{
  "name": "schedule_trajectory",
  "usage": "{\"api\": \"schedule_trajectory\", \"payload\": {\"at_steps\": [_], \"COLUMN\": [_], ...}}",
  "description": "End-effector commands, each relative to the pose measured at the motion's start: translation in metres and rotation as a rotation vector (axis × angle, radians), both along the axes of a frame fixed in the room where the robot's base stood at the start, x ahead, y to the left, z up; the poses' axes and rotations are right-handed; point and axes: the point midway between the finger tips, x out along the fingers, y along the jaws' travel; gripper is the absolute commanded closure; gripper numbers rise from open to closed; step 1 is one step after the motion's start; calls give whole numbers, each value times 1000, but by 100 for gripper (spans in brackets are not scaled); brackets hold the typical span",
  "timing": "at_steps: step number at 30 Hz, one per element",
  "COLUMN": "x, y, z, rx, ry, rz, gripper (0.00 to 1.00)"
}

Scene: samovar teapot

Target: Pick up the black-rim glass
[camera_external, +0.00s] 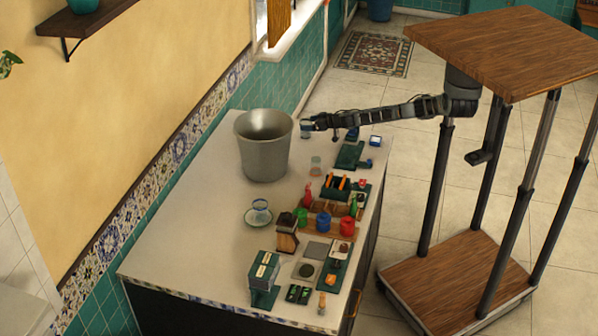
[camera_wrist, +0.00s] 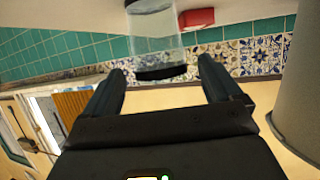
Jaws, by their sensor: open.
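The black-rim glass (camera_wrist: 155,38) is clear, with a dark band around its rim. The wrist view is upside down, so the glass stands upright with its rim toward the picture's bottom. My gripper (camera_wrist: 160,85) is open, one finger on each side of the rim in the picture. The glass looks just ahead of the fingertips, and I see no contact. In the external view my gripper (camera_external: 310,124) is low over the counter, right of the metal bucket. A small pale glass-like thing (camera_external: 305,132) shows at its fingertips, too small to tell clearly.
The metal bucket (camera_external: 264,150) stands close by; its side also shows in the wrist view (camera_wrist: 300,105). A red thing (camera_wrist: 197,18) is beside the glass. Another clear glass (camera_external: 316,163) and a cup on a saucer (camera_external: 259,216) stand nearer the camera. The counter's right half is crowded.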

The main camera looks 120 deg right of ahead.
Motion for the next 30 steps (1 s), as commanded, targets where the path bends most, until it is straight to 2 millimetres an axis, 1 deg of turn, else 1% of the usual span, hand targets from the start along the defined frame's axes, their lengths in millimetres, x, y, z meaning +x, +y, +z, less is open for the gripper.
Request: {"api": "schedule_trajectory", "payload": {"at_steps": [1,2,6,12,16,23,25,30], "x": [3,5,13,21,24,24,24,24], "y": [-5,-7,-20,-34,-37,-38,-38,-38], "z": [-8,-10,-16,-21,-20,-19,-19,-19], "rx": [-3,-2,-3,-1,-1,0,0,0], "ry": [5,4,4,2,1,0,0,0], "rz": [2,3,4,2,2,1,1,1], "gripper": [8,8,8,8,8,8,12,29]}}
